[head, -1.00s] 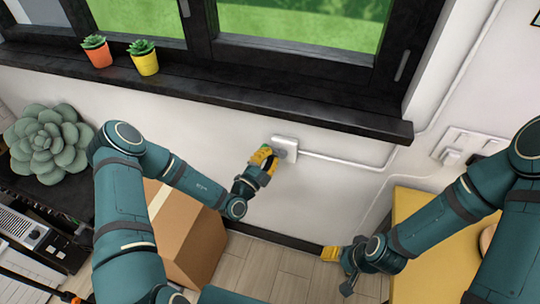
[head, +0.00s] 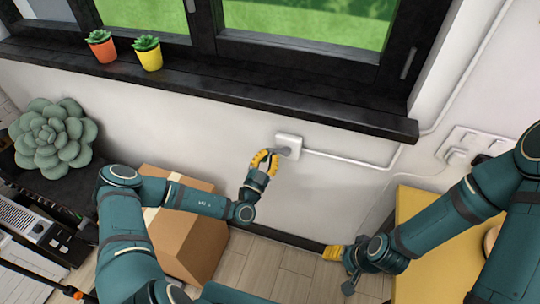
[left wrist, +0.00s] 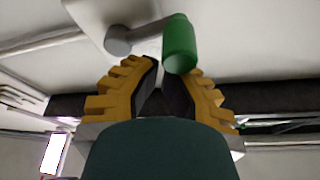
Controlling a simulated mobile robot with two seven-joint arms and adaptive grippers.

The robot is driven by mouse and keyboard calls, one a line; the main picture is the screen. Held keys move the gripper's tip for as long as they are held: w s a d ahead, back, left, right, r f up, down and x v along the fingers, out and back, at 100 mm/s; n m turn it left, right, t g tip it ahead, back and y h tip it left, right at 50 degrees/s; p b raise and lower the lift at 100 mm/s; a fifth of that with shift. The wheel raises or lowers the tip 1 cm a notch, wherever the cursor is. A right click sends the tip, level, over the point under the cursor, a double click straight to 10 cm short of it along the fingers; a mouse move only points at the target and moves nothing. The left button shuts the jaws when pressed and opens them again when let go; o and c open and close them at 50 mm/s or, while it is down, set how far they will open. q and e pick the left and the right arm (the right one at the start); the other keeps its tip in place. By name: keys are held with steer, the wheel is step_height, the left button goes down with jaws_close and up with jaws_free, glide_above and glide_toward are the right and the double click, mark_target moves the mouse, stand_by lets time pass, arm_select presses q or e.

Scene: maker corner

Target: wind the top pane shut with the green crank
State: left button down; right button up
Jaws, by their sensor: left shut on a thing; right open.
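The crank's white wall box (head: 290,142) sits on the wall below the window sill. Its grey arm (head: 284,151) points left toward my left gripper (head: 264,160). In the left wrist view, the green crank handle (left wrist: 179,44) stands between the yellow fingertips of my left gripper (left wrist: 170,68), which is shut on it. The grey hub (left wrist: 118,40) is to the left of the handle. My right gripper (head: 333,253) is open and empty, low near the floor. The window (head: 300,30) shows only its lower part; the top pane is out of view.
Two potted succulents, orange (head: 104,51) and yellow (head: 149,58), stand on the black sill (head: 200,82). A cardboard box (head: 190,240) is below my left arm. A yellow surface (head: 410,205) lies at the right. A white conduit (head: 345,160) runs right from the wall box.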

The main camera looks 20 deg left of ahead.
arm_select(q)
step_height(320, 180, down, 2)
steer(key=n+y, duration=0.1)
steer(key=n, duration=0.2)
steer(key=n+y+b, duration=0.1)
steer(key=n+y, duration=0.1)
steer(key=n, duration=0.1)
steer(key=shift+f+n, duration=0.15)
steer(key=shift+n, duration=0.15)
steer(key=shift+f, duration=0.15)
steer(key=shift+d, duration=0.1)
